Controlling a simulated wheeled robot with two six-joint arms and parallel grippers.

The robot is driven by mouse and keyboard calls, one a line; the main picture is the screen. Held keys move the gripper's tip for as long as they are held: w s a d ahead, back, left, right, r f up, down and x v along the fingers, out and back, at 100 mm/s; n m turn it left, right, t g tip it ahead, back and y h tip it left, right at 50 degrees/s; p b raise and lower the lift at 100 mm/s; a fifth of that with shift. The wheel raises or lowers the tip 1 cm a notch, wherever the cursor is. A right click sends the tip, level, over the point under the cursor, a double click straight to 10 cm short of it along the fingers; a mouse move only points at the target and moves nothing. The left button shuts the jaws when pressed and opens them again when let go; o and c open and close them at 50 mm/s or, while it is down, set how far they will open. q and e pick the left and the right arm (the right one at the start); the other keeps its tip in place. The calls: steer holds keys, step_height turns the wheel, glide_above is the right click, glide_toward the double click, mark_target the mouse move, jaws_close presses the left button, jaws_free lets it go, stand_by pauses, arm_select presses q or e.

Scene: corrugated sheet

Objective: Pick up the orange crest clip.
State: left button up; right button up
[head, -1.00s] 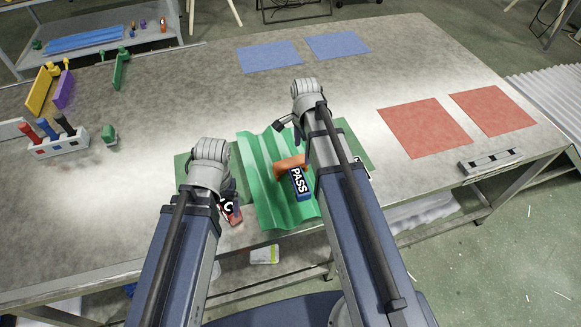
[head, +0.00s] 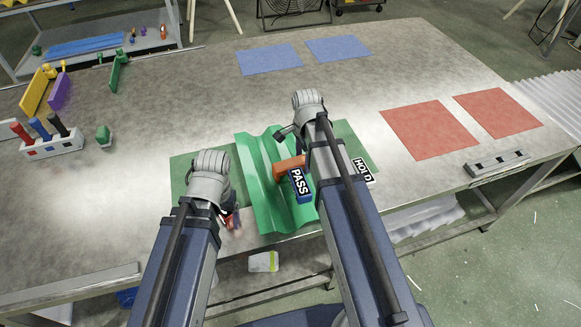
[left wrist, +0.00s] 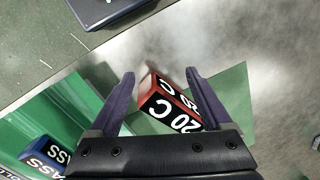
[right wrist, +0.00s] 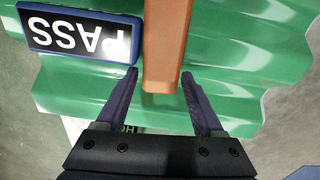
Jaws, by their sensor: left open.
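The orange crest clip (head: 290,164) lies across the ridges of the green corrugated sheet (head: 262,190). In the right wrist view the clip (right wrist: 167,45) is a long orange bar running away from me. My right gripper (right wrist: 159,73) is open, its fingertips on either side of the clip's near end. I cannot tell the height gap. My right arm covers part of the clip in the head view. My left gripper (left wrist: 160,73) is open, with a red and black block marked "20 C" (left wrist: 170,103) between and below its fingers; contact is unclear.
A blue "PASS" block (head: 300,185) sits on the sheet beside the clip. A "HOLD" label (head: 363,171) lies on the green mat (head: 350,145) to the right. A white holder (head: 55,147) with coloured handles is far left. The table between the blue and red mats is clear.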

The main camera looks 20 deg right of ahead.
jaws_close()
stand_by(0.3)
arm_select(q)
steer(key=shift+r, duration=0.1)
arm_select(e)
steer(key=shift+r, duration=0.1)
step_height(320, 180, up, 10)
steer(key=p, duration=1)
arm_select(q)
step_height(320, 180, up, 9)
steer(key=b, duration=0.1)
arm_select(e)
steer(key=w+f+m, duration=0.1)
steer(key=w, duration=1.3)
steer(key=shift+w+f, duration=0.15)
steer(key=shift+w, duration=0.05)
